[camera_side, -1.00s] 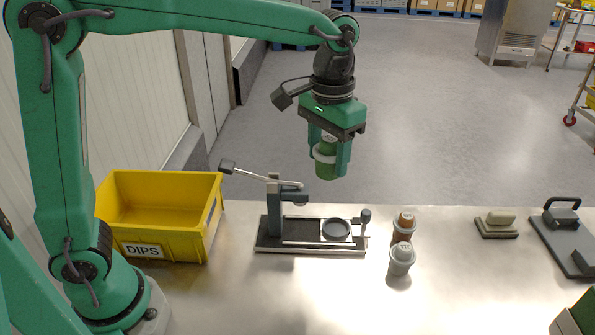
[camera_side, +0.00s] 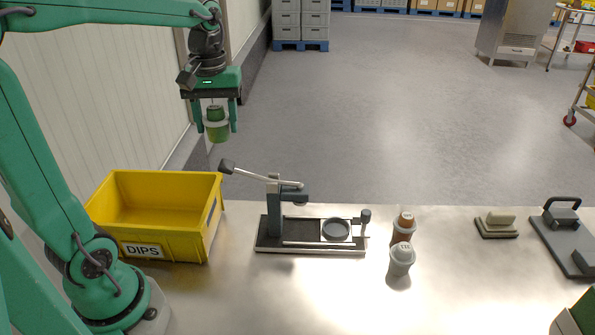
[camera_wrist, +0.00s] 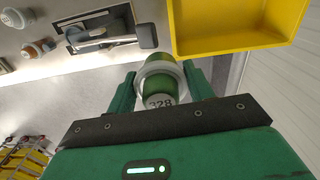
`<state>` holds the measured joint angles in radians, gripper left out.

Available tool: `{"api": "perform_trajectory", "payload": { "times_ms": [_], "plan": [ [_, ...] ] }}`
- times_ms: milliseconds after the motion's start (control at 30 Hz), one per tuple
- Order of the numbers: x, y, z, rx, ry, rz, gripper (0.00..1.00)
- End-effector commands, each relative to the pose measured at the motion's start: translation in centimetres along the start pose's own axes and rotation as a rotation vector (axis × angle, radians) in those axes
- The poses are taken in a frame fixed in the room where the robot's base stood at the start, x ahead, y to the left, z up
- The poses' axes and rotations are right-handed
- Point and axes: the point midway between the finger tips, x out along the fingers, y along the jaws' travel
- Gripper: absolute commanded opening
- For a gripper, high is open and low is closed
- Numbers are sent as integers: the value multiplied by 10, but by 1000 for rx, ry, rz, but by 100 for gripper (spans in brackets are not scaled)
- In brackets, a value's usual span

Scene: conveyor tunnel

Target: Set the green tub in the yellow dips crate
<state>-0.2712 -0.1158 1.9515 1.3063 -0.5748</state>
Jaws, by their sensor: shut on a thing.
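The green tub (camera_side: 217,124) has a pale band around it and hangs upright in my gripper (camera_side: 217,120). My gripper is shut on it, one finger on each side. In the wrist view the tub (camera_wrist: 162,78) sits between the fingers, with part of a printed number showing. The yellow crate (camera_side: 182,247), labelled DIPS, stands at the left of the metal table and looks empty in its visible part. The tub is high above the table, up and to the right of the crate in the side view. The crate's edge also shows in the wrist view (camera_wrist: 240,45).
A press with a lever (camera_side: 273,205) and a round seat stands right of the crate. Beyond it stand an orange-brown tub (camera_side: 403,224) and a grey tub (camera_side: 401,259). A small block (camera_side: 496,224) and a grey handled plate (camera_side: 568,240) lie at the right.

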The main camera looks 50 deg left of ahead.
Motion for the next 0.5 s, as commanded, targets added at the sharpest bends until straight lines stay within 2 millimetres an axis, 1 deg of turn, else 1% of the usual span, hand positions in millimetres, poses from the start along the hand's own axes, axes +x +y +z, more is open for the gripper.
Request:
{"api": "perform_trajectory", "payload": {
  "times_ms": [33, 200, 300, 500],
  "plan": [
    [0, -13, -2, -53, 1, 1, 11],
    [2, -50, -3, -212, 2, 1, 11],
    [4, -68, -2, -291, 1, 1, 11],
    [6, -94, 2, -416, 2, 1, 11]
  ]
}}
